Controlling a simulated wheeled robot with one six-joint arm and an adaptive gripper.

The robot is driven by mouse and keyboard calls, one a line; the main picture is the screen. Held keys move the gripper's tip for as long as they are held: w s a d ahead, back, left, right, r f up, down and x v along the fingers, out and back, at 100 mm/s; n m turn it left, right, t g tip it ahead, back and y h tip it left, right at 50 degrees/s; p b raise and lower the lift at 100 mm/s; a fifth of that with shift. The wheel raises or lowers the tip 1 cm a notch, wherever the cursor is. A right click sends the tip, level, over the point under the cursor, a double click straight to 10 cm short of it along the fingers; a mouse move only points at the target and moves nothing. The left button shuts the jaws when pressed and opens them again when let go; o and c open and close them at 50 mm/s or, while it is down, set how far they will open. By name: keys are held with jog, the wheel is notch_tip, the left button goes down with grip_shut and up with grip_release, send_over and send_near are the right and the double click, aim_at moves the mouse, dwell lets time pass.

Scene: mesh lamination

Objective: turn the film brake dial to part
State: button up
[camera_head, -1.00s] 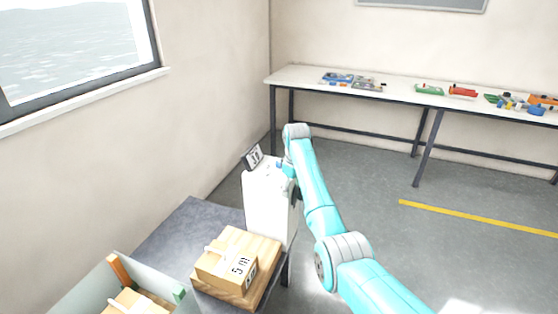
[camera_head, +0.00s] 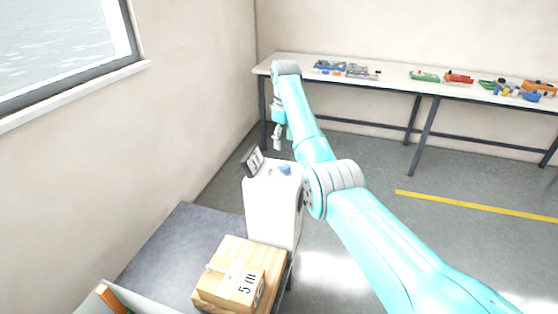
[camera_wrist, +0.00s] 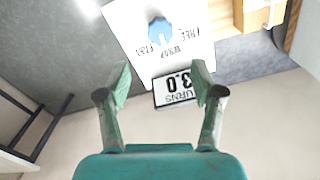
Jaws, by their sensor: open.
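The film brake dial is a blue knob (camera_head: 285,169) on top of a white machine housing (camera_head: 268,212). The dial also shows in the wrist view (camera_wrist: 159,31), with upside-down lettering around it, including WRAP and FREE. A pale mark shows on the knob's lower side; I cannot tell which label it points at. My gripper (camera_head: 277,143) is above and beyond the housing, apart from the dial. In the wrist view my gripper (camera_wrist: 160,78) has its fingers spread with nothing between them, and the dial lies beyond the fingertips.
A small display (camera_head: 253,161) on the housing reads TURNS 3.0 in the wrist view. A long white bench (camera_head: 395,84) with coloured parts stands at the back wall.

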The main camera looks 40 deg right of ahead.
aim_at(284, 165)
notch_tip(284, 165, down, 10)
jog(key=shift+f, duration=0.2)
dwell(0.3)
jog(key=c, duration=1.1)
